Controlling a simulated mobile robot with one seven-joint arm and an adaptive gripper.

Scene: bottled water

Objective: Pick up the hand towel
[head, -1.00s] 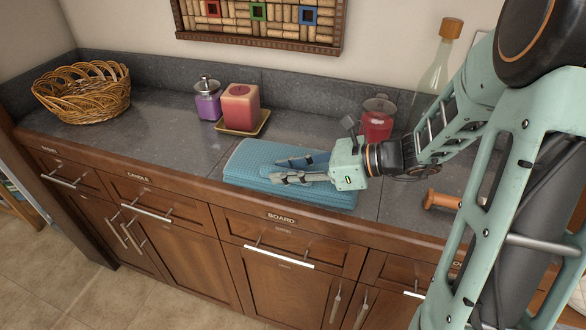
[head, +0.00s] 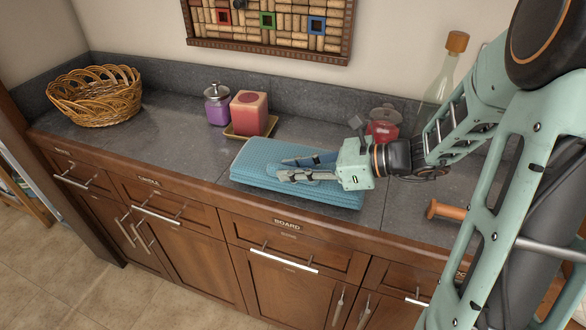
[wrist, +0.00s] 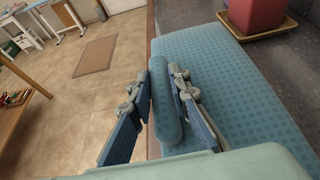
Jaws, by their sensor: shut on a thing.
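The hand towel (head: 262,168) is a blue, folded, textured cloth lying on the grey counter near its front edge. In the wrist view the towel (wrist: 225,85) fills the right half. My gripper (head: 281,168) is over the towel's top. In the wrist view my gripper (wrist: 166,78) has one finger on each side of a rounded fold of the towel and is shut on it. The towel's right end is partly hidden behind my gripper in the head view.
A red candle (head: 249,113) on a yellowish tray (head: 236,134) and a purple jar (head: 217,105) stand behind the towel. A wicker basket (head: 96,97) is at the far left. A red jar (head: 383,125) and a glass bottle (head: 437,80) stand behind my arm. Counter between basket and towel is clear.

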